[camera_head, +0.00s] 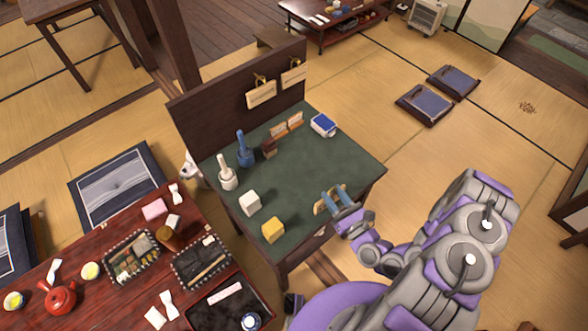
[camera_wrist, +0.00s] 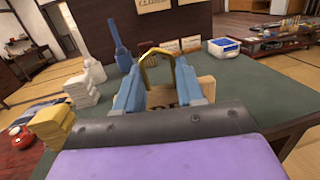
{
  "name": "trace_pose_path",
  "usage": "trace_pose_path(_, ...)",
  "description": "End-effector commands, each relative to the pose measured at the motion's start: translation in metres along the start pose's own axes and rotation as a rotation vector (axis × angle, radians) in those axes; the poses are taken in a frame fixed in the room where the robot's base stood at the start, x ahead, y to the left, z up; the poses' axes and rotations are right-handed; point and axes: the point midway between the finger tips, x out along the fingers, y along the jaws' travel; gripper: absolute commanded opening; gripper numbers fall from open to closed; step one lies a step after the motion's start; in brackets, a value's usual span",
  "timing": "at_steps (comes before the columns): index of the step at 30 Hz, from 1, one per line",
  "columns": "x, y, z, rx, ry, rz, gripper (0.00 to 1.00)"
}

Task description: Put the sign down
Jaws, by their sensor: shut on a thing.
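My gripper (camera_head: 338,196) has blue fingers and is over the near right side of the green tabletop (camera_head: 300,165). It is shut on a small wooden sign (camera_head: 319,207) with a brass loop. In the wrist view the sign (camera_wrist: 207,88) shows between and beyond the fingers (camera_wrist: 158,78), its brass loop (camera_wrist: 150,52) standing up between them. The fingers hide part of its lettering. I cannot tell whether its lower edge touches the green top. Two similar signs hang from brass hooks on the dark upright board: a left one (camera_head: 261,95) and a right one (camera_head: 293,76).
The middle is clear. A red lunch table (camera_head: 105,232) adjoins at left.

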Motion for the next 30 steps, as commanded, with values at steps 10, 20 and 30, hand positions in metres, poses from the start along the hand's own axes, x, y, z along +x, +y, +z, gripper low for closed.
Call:
trace_pose_path(10, -0.03, 0.058, 0.019, 0.006, -0.011, 0.078, 0.0)
trace_pose_path(20, 0.01, 0.035, 0.011, 0.003, -0.011, 0.084, 0.0)
trace_pose_path(30, 0.067, 0.0, 0.0, 0.001, -0.013, 0.081, 0.0)
